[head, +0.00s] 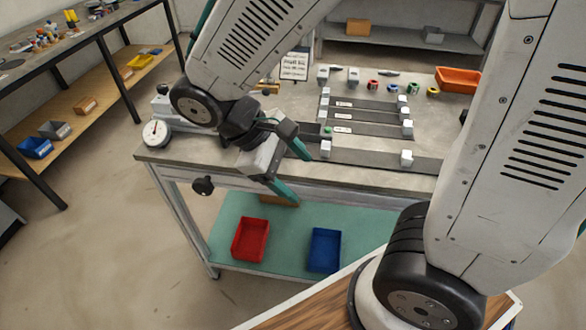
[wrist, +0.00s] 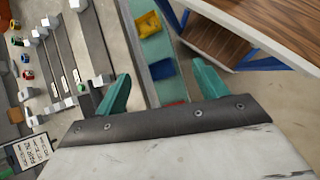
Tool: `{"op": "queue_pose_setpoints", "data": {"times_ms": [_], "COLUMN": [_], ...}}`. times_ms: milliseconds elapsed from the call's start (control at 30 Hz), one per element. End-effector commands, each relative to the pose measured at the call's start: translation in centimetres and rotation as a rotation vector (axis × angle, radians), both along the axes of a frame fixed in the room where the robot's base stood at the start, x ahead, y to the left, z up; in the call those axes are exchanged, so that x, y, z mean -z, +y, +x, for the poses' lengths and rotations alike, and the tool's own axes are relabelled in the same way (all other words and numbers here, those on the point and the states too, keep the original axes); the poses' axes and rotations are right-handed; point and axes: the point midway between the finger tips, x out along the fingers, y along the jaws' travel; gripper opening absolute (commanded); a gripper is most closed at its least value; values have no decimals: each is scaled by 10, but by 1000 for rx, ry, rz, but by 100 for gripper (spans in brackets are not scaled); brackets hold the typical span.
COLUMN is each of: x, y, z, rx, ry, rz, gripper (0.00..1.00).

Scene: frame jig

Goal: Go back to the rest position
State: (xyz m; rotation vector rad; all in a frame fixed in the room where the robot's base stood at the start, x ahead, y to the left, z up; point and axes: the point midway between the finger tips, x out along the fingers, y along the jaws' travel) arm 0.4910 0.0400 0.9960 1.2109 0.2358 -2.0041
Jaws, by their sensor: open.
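My gripper (head: 294,170) is open, with its two teal fingers apart and nothing between them. In the head view it hangs at the front edge of the grey workbench (head: 385,177), left of the middle. In the wrist view my gripper (wrist: 160,90) shows both fingers spread, with the bench on the left and the lower shelf between them. The frame jig (head: 368,116) lies on the bench, with dark flat bars and light grey blocks at their ends. A small green piece (head: 328,130) sits at the jig's left side, close to my gripper.
A red bin (head: 250,240) and a blue bin (head: 324,250) stand on the green lower shelf (head: 285,225). An orange tray (head: 457,80) is at the bench's back right. A dial gauge (head: 156,133) and a vise handle (head: 203,186) are at the left. Open floor lies left of the bench.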

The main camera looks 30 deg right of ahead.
Motion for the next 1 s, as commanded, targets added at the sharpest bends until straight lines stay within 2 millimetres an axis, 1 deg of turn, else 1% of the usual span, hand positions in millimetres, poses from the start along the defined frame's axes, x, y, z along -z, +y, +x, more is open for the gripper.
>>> {"op": "queue_pose_setpoints", "data": {"times_ms": [433, 533, 667, 1000], "x": [0, 3, -13, -72], "y": [1, 5, -2, -41], "z": [0, -9, -21, -53], "rx": [2, 37, 141, 510], "ry": [0, 3, -54, -356], "rz": [2, 37, 125, 397], "gripper": [72, 72, 72, 72]}}
